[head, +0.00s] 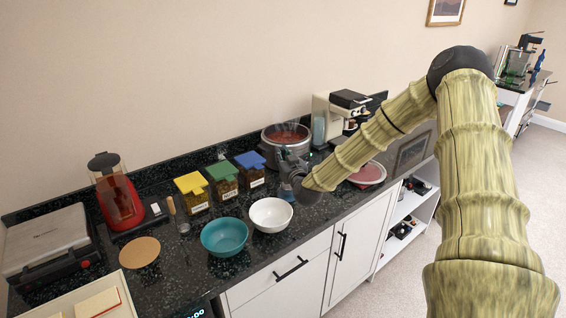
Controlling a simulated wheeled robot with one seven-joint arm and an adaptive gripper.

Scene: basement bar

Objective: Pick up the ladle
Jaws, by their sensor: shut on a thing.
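My gripper (289,164) is at the front of a steaming metal pot of red soup (287,134), over the counter. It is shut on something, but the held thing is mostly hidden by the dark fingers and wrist. I cannot clearly make out a ladle in this view. A utensil with a wooden handle (173,207) and a metal end lies on the counter, left of the jars and apart from my gripper. I cannot tell its exact kind.
A white bowl (271,214) and a teal bowl (225,237) stand in front of lidded jars (223,182). A coffee machine (340,117) stands right of the pot. A red plate (368,174) lies under my arm. A red blender (118,195) stands left.

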